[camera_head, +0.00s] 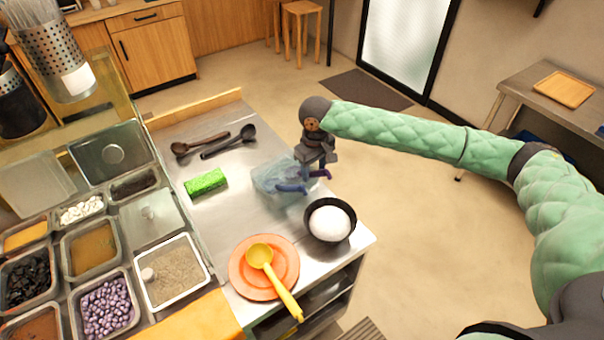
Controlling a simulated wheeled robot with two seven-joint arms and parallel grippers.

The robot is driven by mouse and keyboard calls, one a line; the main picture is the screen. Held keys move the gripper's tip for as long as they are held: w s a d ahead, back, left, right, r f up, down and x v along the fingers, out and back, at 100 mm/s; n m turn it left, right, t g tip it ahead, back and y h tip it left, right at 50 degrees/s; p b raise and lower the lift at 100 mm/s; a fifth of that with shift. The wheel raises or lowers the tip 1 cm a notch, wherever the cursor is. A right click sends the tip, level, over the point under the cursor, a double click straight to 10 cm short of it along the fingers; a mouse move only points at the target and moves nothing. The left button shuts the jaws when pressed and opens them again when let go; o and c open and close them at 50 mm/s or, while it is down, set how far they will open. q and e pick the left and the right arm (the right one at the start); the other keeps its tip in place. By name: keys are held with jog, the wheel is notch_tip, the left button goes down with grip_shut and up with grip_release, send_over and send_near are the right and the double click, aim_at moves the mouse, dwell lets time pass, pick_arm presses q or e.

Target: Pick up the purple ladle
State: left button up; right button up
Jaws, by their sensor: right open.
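A dark, nearly black ladle (229,141) and a brown ladle (199,146) lie side by side at the back of the counter. My left gripper is not in view.
A black bowl (331,237) with a white mound stands near the right corner. A green sponge (206,182) lies mid-counter. Topping trays, one with purple beans (107,308), fill the left. The steel counter (225,215) is bare between sponge and plate.

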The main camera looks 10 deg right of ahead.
jog(key=shift+f+p, duration=0.15)
jog(key=shift+p, duration=0.15)
dwell(0.5)
grip_shut()
